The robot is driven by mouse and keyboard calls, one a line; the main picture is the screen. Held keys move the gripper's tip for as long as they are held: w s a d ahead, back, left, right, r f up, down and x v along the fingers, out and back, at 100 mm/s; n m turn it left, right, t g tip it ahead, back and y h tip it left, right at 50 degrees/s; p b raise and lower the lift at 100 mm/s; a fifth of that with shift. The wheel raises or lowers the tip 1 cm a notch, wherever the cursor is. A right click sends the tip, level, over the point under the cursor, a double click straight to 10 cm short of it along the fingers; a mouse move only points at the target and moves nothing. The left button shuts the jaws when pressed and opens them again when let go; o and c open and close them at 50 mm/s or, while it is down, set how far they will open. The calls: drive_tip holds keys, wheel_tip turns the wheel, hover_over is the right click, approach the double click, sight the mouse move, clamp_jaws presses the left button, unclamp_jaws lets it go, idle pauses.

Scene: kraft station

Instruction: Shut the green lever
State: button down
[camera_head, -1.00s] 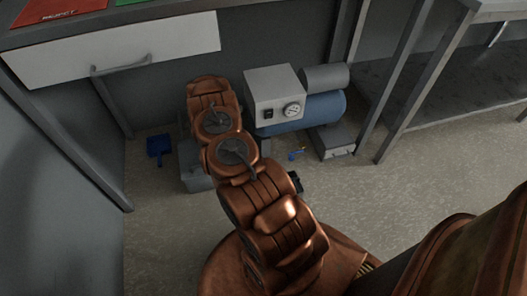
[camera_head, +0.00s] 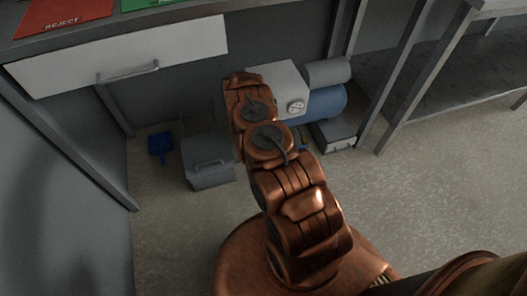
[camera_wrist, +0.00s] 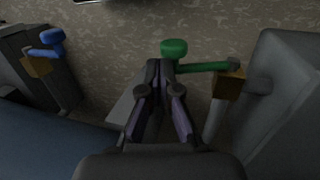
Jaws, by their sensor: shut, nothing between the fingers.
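In the wrist view the green lever (camera_wrist: 200,67) runs sideways from a brass valve body (camera_wrist: 228,84) to a round green knob (camera_wrist: 173,50) at its left end. My gripper (camera_wrist: 158,68) is shut and empty. Its fingertips appear beside the lever's left end, just below the knob in the picture; I cannot tell whether they touch. In the head view my arm hides the green lever and my gripper.
A blue lever (camera_wrist: 46,46) on another brass valve stands at the left in the wrist view. The head view shows a blue tank (camera_head: 323,103), a grey box (camera_head: 208,172), a blue dustpan-like object (camera_head: 160,146), and a white drawer (camera_head: 120,58) above. Floor is open at front right.

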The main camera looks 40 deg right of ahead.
drive_tip(key=shift+d+f, duration=0.1)
idle(0.4)
drive_tip(key=shift+w+a+f, duration=0.15)
drive_tip(key=shift+w+a, duration=0.05)
drive_tip(key=shift+a, duration=0.55)
idle(0.3)
drive_tip(key=v, duration=0.7)
drive_tip(key=shift+r, duration=0.3)
idle(0.5)
